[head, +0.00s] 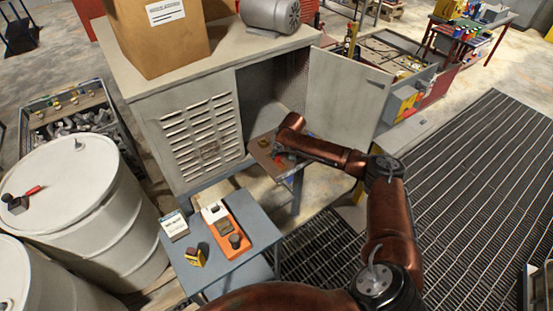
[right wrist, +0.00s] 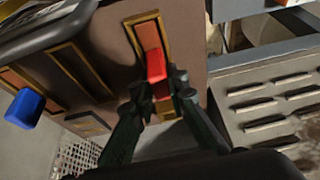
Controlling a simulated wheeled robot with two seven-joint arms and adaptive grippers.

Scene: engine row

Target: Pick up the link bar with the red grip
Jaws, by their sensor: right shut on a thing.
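The link bar with the red grip (right wrist: 153,66) stands in a gold-framed slot of a brown panel in the right wrist view. My right gripper (right wrist: 160,92) is shut on the red grip, with one dark finger on each side. The fingers hide the lower part of the grip. In the head view my right gripper (head: 280,160) is at the brown panel (head: 264,157) in front of the open cabinet, and only a little red shows there. My left gripper is not in view.
A blue grip (right wrist: 26,107) stands beside another framed slot. A small blue-grey table (head: 235,260) with an orange device stands in front. White drums (head: 100,215) are at left.

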